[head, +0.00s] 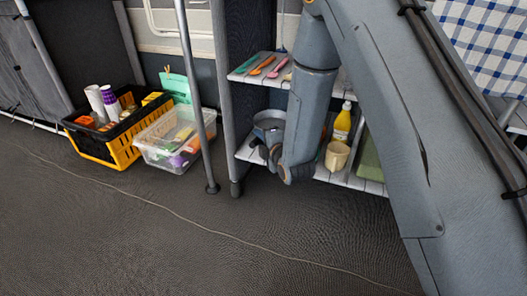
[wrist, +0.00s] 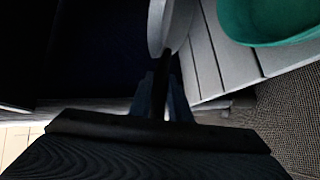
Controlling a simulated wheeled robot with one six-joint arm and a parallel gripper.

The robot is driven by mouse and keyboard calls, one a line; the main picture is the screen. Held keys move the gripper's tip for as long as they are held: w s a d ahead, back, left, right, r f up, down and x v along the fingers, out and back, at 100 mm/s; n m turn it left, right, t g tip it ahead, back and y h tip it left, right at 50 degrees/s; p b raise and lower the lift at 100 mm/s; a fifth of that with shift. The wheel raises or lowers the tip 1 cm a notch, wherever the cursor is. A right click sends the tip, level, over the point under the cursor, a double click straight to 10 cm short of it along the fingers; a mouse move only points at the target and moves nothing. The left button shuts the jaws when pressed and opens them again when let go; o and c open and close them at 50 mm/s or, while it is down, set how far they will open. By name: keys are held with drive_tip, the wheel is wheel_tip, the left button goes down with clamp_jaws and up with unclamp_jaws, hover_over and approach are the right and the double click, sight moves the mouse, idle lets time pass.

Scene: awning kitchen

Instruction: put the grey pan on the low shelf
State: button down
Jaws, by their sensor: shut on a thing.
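The grey pan (head: 268,121) shows in the head view at the left end of the low shelf (head: 247,151), partly behind my arm. I cannot tell whether its base rests on the boards or is just above them. My gripper (head: 268,157) is at the shelf's front left, below the pan in the picture. In the wrist view my gripper (wrist: 162,100) is shut on the pan's dark handle, and part of the grey pan (wrist: 158,28) shows beyond it. The fingertips are dark and hard to make out.
A yellow bottle (head: 342,122) and a cream cup (head: 337,156) stand on the low shelf to the right. The upper shelf (head: 242,73) holds coloured utensils. A metal pole (head: 190,80) stands left of the shelf, near a clear bin (head: 165,150) and a yellow-black crate (head: 125,150).

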drive_tip(key=shift+f+b, duration=1.25)
drive_tip(key=shift+f, duration=1.1)
drive_tip(key=shift+f, duration=0.1)
drive_tip(key=c, duration=1.7)
unclamp_jaws()
drive_tip(key=shift+o, duration=0.2)
